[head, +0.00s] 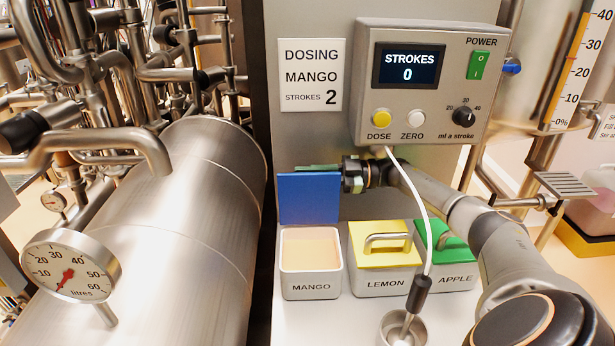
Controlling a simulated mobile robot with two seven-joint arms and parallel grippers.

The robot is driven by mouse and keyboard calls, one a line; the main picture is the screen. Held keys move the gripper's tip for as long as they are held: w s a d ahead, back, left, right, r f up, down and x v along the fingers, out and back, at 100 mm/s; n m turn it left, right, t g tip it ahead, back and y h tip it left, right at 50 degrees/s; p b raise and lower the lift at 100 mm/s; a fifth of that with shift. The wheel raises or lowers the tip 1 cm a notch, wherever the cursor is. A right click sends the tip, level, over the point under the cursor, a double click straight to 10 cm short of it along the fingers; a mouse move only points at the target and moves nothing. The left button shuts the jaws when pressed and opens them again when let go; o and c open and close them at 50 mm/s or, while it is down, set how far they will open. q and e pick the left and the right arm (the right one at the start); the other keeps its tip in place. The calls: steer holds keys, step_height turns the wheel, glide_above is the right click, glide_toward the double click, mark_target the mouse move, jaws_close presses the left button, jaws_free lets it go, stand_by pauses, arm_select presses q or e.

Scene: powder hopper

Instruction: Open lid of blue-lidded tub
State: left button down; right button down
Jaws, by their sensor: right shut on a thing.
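The MANGO tub (311,284) stands at the left of a row of tubs, its top uncovered, with pale orange powder inside. Its blue lid (309,200) stands upright above the tub's back edge, its flat blue face towards me. I cannot tell whether the lid touches the tub or is hinged to it. My right gripper (318,171) reaches in from the right and is shut at the lid's top, behind it; the lid hides most of the fingers and the handle. My left gripper is not in view.
The yellow-lidded LEMON tub (385,280) and green-lidded APPLE tub (457,277) stand to the right, closed. A dosing box (433,84) reading STROKES 0 hangs above; its white cable runs down to a probe by a metal cup (399,332). A steel tank (165,245) fills the left.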

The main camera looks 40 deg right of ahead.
steer(key=shift+f, duration=0.1)
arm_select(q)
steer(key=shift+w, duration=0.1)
arm_select(e)
steer(key=c, duration=0.8)
jaws_free()
steer(key=shift+d, duration=0.1)
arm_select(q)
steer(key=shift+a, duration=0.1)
arm_select(e)
steer(key=shift+d, duration=0.1)
arm_select(q)
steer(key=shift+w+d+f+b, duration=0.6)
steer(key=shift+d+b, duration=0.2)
steer(key=shift+b, duration=0.65)
arm_select(e)
steer(key=v, duration=1.2)
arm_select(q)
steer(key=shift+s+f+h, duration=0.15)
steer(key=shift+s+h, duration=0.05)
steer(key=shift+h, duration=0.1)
arm_select(e)
steer(key=shift+s+d, duration=0.1)
steer(key=shift+s, duration=0.05)
